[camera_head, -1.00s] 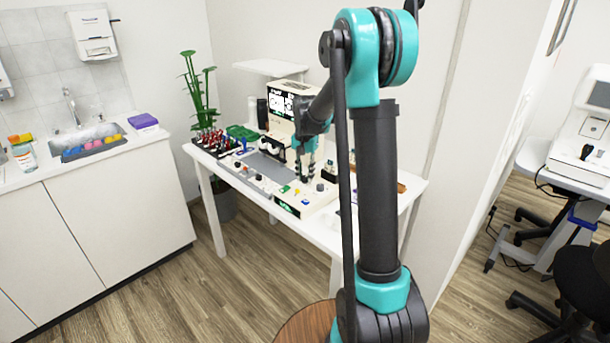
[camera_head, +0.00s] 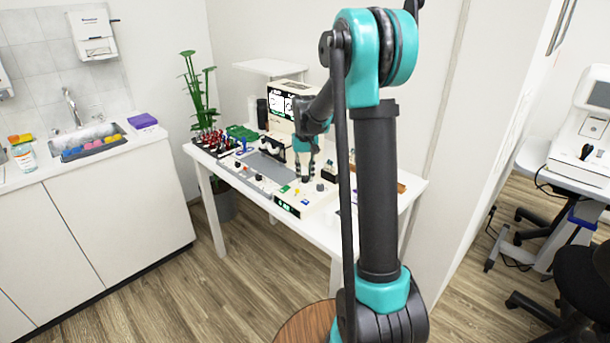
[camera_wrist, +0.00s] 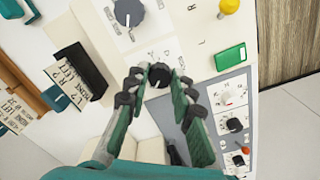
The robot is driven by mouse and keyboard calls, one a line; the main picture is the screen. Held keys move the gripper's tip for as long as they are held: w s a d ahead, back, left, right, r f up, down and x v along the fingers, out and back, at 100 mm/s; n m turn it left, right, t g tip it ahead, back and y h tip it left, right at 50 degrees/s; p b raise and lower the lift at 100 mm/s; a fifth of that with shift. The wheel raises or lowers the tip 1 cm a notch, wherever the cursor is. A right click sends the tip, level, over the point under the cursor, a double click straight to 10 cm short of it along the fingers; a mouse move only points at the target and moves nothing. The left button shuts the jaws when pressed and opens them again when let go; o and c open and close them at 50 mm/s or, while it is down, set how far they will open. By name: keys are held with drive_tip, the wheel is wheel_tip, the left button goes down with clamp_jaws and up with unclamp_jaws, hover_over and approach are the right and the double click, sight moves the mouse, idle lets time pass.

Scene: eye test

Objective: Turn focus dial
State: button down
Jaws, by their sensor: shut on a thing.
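In the wrist view a small black dial (camera_wrist: 159,73) with a white pointer line stands on a cream panel. My gripper (camera_wrist: 159,80) has its two fingertips closed on opposite sides of this dial. I cannot read a label that names it as the focus dial. A larger dark dial (camera_wrist: 128,12) with a white pointer sits apart from the fingers on the same panel. In the head view my gripper (camera_head: 306,178) points down over the cream control box (camera_head: 290,209), and the gripped dial is hidden there.
A yellow knob (camera_wrist: 229,6), a green button (camera_wrist: 230,58) and a grey strip of small dials (camera_wrist: 233,100) lie right of the gripper. A black label holder (camera_wrist: 80,70) stands to the left. A cream monitor unit (camera_head: 283,112) stands behind on the white table (camera_head: 233,180).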

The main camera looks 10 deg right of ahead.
sight(305, 177)
idle(0.3)
drive_tip(key=c, duration=1.3)
unclamp_jaws()
wheel_tip(305, 177, up, 12)
